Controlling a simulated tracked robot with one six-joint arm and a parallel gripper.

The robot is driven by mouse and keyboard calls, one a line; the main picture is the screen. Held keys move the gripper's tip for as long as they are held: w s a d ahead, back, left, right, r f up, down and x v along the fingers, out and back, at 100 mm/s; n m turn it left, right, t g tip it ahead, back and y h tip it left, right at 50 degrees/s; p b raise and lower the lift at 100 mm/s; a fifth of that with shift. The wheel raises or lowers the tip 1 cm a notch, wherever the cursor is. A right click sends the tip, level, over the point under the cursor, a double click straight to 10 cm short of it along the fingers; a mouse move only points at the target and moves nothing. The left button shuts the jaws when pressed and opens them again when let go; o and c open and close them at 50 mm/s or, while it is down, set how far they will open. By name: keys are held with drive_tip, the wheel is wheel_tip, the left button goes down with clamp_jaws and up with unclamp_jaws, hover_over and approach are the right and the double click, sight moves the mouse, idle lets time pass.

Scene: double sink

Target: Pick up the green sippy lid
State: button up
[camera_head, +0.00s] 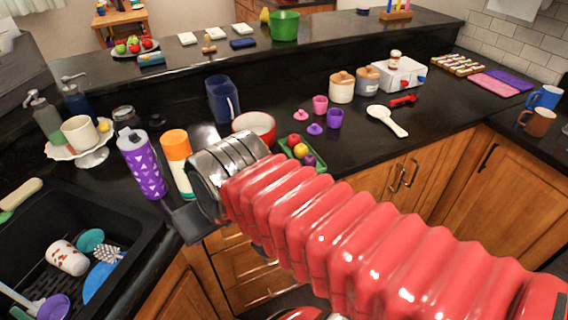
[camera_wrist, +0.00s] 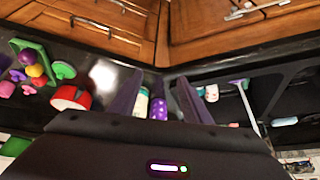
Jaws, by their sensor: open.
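In the wrist view a small green lid-like piece (camera_wrist: 63,70), which looks like the sippy lid, lies between the green tray (camera_wrist: 46,76) and the red bowl (camera_wrist: 66,103). I cannot make it out in the head view, where my arm covers part of that counter. My gripper (camera_wrist: 158,92) is open and empty, its two dark fingers apart. In the head view it (camera_head: 190,222) hangs by the counter's front edge near the sink, left of the red bowl (camera_head: 256,126). A pink lid (camera_head: 300,116) and a purple lid (camera_head: 315,129) lie beyond the tray.
A purple bottle (camera_head: 141,163) and an orange-topped bottle (camera_head: 178,160) stand close behind my gripper. A blue pitcher (camera_head: 222,100) stands behind the bowl. The sink (camera_head: 135,220) with dishes is at left. Pink (camera_head: 320,105) and purple (camera_head: 335,118) cups stand beyond the tray.

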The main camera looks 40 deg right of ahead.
drive_tip(key=w+d+f+m+t+y, duration=0.3)
drive_tip(key=w+d+f+m+y, duration=0.4)
drive_tip(key=m, duration=1.4)
drive_tip(key=s+d+f+m+t+h, duration=0.1)
drive_tip(key=d+m+t+h, duration=0.4)
drive_tip(key=d+m, duration=1)
drive_tip(key=d+h, duration=0.3)
drive_tip(key=d, duration=0.5)
drive_tip(key=shift+s+d+f+m, duration=0.3)
drive_tip(key=shift+s+d, duration=0.05)
drive_tip(key=shift+w, duration=0.1)
drive_tip(key=shift+x, duration=4.25)
